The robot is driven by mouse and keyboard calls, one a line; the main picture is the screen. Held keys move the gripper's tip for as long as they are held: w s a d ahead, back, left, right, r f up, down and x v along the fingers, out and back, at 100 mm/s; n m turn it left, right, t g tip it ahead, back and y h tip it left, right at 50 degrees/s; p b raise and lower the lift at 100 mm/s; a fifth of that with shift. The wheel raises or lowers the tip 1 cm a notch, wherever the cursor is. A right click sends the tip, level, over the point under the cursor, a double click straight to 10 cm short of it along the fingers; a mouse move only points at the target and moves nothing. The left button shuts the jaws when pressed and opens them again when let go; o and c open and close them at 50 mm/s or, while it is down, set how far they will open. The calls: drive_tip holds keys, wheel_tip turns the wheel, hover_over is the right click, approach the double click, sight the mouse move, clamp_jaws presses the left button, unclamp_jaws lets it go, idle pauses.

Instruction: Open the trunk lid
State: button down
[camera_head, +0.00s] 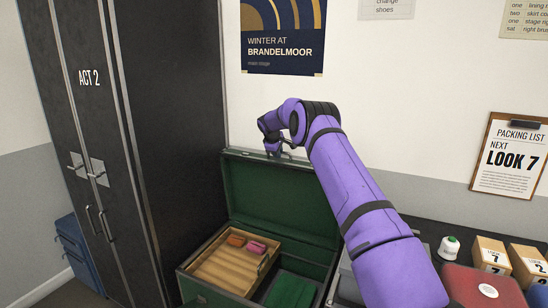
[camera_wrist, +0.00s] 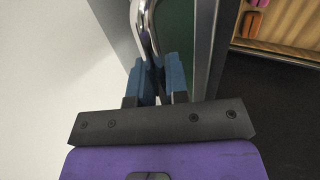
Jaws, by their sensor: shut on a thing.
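The green trunk (camera_head: 328,272) stands beside the black cabinet in the head view. Its lid (camera_head: 265,195) is raised, standing about upright at the back, with the green inside showing. My gripper (camera_head: 277,153) is at the lid's top edge. In the wrist view my gripper's blue fingers (camera_wrist: 158,80) are shut on a curved metal handle (camera_wrist: 147,25) beside the lid's edge (camera_wrist: 203,45). The fingertips' exact contact is partly hidden.
A wooden tray (camera_head: 208,272) with small orange and pink items is in the trunk. The tall black cabinet (camera_head: 180,110) is close on the left. The wall is behind the lid. Boxes (camera_head: 490,254), a red case (camera_head: 478,285) and a small white-topped item (camera_head: 449,246) are at right.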

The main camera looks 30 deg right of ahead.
drive_tip(key=shift+w+d, duration=0.55)
drive_tip(key=shift+d, duration=0.2)
drive_tip(key=c, duration=1.1)
unclamp_jaws()
drive_tip(key=shift+c, duration=0.2)
drive_tip(key=v, duration=1)
drive_tip(key=shift+a+r, duration=0.15)
drive_tip(key=shift+r, duration=0.2)
drive_tip(key=shift+s, duration=0.1)
